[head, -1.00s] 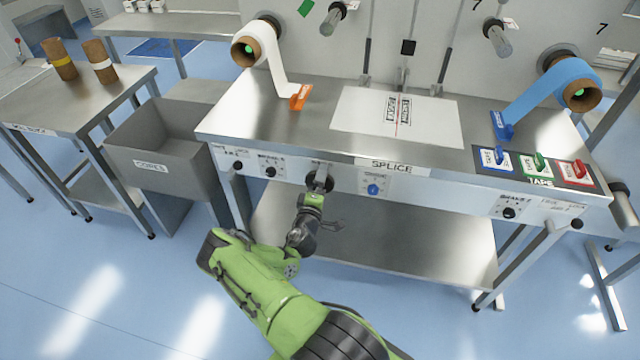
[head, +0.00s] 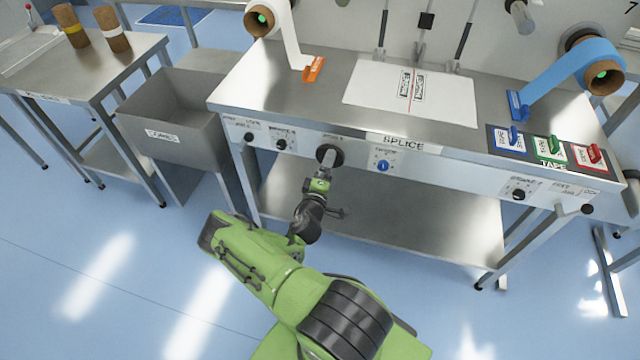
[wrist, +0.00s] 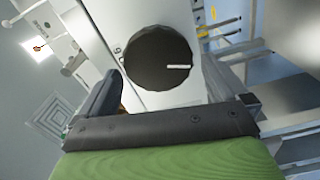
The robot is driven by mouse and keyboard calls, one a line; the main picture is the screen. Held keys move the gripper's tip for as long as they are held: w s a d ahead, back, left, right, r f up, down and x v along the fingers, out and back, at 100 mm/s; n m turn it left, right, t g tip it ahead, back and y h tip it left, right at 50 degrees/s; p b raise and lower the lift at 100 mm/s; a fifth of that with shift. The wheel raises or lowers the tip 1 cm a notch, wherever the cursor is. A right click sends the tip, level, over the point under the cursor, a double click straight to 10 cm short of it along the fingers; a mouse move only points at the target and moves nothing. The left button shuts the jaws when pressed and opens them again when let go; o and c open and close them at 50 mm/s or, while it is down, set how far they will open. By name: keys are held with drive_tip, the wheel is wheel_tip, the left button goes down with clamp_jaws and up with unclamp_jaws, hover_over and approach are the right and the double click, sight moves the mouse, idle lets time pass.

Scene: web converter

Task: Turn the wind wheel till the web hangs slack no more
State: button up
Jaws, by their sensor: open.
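A round black knob (head: 329,155), the likely wind wheel, sits on the front panel of the splice table. In the wrist view the knob (wrist: 158,58) is large, with a white pointer line toward the right. My gripper (head: 326,171) is open just in front of it in the head view. In the wrist view one dark finger (wrist: 103,95) is left of the knob, apart from it; the other finger is not clear. A white web (head: 288,40) runs from the left roll to an orange clamp (head: 313,69). A blue web (head: 548,88) runs from the right roll to a blue clamp (head: 517,105).
Smaller knobs (head: 281,144) and a blue dial (head: 383,166) line the panel beside the wheel. Tape levers (head: 550,145) stand at the right of the tabletop. A grey cores bin (head: 180,133) stands left. A lower shelf (head: 400,215) lies under the table; the floor in front is clear.

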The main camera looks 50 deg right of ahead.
drive_tip(key=p+v, duration=0.2)
drive_tip(key=v, duration=0.9)
drive_tip(key=shift+s+a+r, duration=0.15)
drive_tip(key=shift+a, duration=0.15)
